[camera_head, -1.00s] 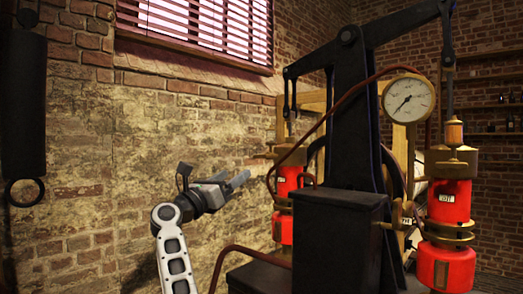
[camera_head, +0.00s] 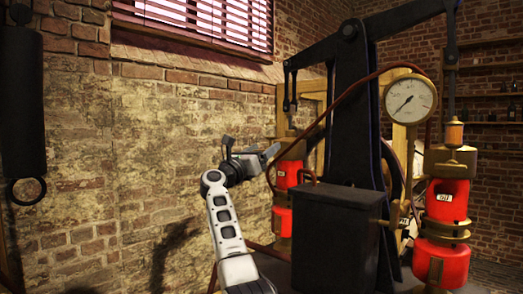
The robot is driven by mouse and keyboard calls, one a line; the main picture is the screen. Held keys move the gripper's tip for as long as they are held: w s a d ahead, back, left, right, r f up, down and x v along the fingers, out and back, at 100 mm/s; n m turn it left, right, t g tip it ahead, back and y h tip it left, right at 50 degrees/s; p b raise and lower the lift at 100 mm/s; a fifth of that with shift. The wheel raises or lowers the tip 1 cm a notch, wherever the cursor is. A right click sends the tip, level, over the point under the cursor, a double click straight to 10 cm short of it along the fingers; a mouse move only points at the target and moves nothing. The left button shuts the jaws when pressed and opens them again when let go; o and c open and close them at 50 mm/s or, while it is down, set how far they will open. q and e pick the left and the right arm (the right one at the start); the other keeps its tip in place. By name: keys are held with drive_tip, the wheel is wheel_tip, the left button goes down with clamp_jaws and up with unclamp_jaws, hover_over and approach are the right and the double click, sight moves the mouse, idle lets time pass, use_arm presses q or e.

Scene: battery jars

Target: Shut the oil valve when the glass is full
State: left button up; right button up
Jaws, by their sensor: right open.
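My right gripper (camera_head: 268,152) is open and empty, reaching in front of the brick wall. Its fingertips are close to the left red cylinder (camera_head: 287,175) of the machine; I cannot tell whether they touch it. I cannot pick out the oil glass or its level. A brass fitting (camera_head: 398,214) sits on the side of the dark box below the gauge, but I cannot tell whether it is the oil valve. My left gripper is not in view.
The dark machine frame (camera_head: 352,110) and its box (camera_head: 336,238) fill the centre right. A round gauge (camera_head: 410,100) faces me. A labelled red cylinder (camera_head: 447,200) stands at right. A dark hanging cylinder (camera_head: 22,100) is at far left.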

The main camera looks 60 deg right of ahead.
drive_tip(key=c, duration=1)
drive_tip(key=shift+f+m+b, duration=0.2)
drive_tip(key=shift+m+b, duration=0.4)
drive_tip(key=shift+b, duration=0.2)
drive_tip(key=shift+o, duration=0.2)
drive_tip(key=shift+r+m+g, duration=0.2)
drive_tip(key=shift+m+g, duration=0.1)
drive_tip(key=shift+g, duration=0.1)
drive_tip(key=o, duration=1)
drive_tip(key=shift+c, duration=0.2)
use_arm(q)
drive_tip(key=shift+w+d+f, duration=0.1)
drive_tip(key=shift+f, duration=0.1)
